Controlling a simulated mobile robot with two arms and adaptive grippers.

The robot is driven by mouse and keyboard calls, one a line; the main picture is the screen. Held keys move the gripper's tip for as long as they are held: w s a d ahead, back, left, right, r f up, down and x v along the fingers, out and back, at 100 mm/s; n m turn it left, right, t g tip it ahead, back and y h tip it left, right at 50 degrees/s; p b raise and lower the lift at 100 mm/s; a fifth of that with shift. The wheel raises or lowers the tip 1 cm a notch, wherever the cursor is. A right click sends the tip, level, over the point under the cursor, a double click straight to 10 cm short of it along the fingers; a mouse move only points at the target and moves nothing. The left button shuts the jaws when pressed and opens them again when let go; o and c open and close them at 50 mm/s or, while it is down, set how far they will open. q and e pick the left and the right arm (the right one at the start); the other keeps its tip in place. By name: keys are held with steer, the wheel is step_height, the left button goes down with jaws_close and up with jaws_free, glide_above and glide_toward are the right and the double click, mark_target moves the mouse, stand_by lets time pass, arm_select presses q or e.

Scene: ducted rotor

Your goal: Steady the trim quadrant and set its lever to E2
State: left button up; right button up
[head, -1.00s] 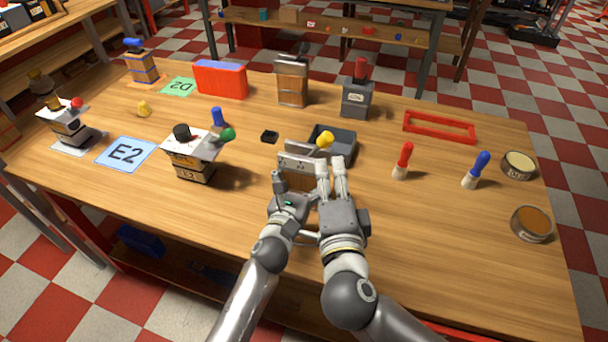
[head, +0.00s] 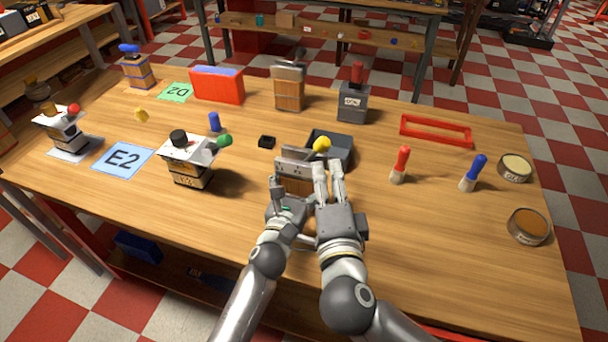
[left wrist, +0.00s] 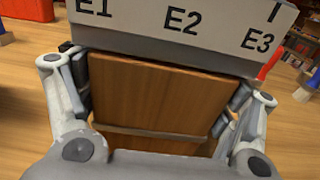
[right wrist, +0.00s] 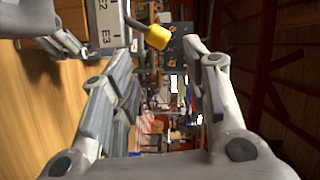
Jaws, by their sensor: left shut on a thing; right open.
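The trim quadrant (head: 294,180) is a wooden block with a pale top plate, near the table's front middle. Its plate reads E1, E2, E3 from left to right in the left wrist view (left wrist: 183,22). Its lever has a yellow knob (head: 321,144) and leans to the right, toward the E3 end; the knob also shows in the right wrist view (right wrist: 157,37). My left gripper (left wrist: 155,92) is shut on the wooden body, one finger on each side. My right gripper (head: 328,168) is open and empty beside the quadrant's right side, its fingertips close to the knob but apart from it.
A dark grey tray (head: 341,152) stands just behind the quadrant. Red and blue-handled brushes (head: 400,165) stand to the right.

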step_height(320, 180, up, 13)
steer(key=s+d+n+t+y, duration=0.1)
steer(key=d+n+t+y, duration=0.2)
steer(key=n+t+y, duration=0.3)
steer(key=n+g+y, duration=0.3)
steer(key=n+g, duration=0.5)
steer(key=n, duration=0.4)
glide_toward(328, 145)
steer(key=x, duration=1.1)
steer(key=shift+c, duration=0.3)
jaws_close()
